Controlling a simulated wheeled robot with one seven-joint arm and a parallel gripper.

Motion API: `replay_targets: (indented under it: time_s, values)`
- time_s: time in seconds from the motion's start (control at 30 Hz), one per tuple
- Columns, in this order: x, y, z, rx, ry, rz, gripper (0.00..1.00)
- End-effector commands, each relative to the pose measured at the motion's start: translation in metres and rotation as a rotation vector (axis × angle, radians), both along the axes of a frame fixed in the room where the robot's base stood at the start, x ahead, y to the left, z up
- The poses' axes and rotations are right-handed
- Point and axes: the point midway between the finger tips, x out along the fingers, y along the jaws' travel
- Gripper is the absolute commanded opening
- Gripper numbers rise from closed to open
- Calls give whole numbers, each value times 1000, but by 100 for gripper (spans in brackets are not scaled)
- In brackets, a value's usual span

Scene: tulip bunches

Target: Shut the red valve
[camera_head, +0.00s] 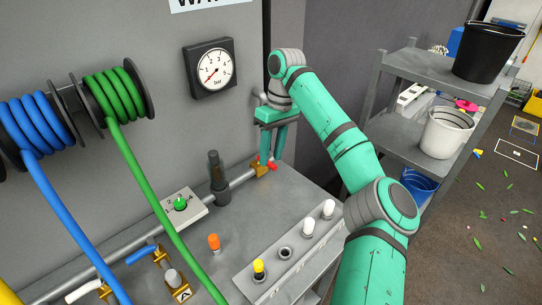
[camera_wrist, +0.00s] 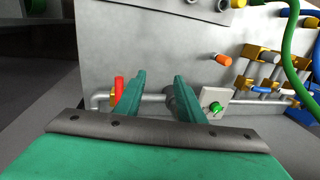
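The red valve has a small red handle (camera_head: 271,165) on a brass body (camera_head: 260,170), at the right end of the grey pipe by the wall. In the head view my gripper (camera_head: 276,157) points down right at the valve and hides part of it. In the wrist view the red handle (camera_wrist: 118,88) stands just outside the left finger, not between the fingers. Whether they touch, I cannot tell. My gripper (camera_wrist: 160,80) is open there, with the pipe running behind its fingers and nothing held between them.
A gauge (camera_head: 210,68) hangs on the wall. Along the pipe are a dark upright cylinder (camera_head: 217,172), a green knob (camera_head: 181,203) and blue (camera_head: 140,254) and white handles. A green hose (camera_head: 150,190) crosses the bench. A shelf (camera_head: 430,68) with buckets stands at right.

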Motion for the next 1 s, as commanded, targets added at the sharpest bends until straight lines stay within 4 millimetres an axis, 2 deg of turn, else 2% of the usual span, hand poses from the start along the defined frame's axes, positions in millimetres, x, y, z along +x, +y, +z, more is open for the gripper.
replay_targets:
  time_s: [0.2, 0.4, 0.87, 1.0]
  values:
    - [-23, 0, 11, -1, -1, 0, 36]
    - [-33, 2, 14, -1, 0, 1, 36]
    - [-33, 0, 14, 0, -1, -2, 36]
    - [-20, -7, 1, 13, -42, -47, 36]
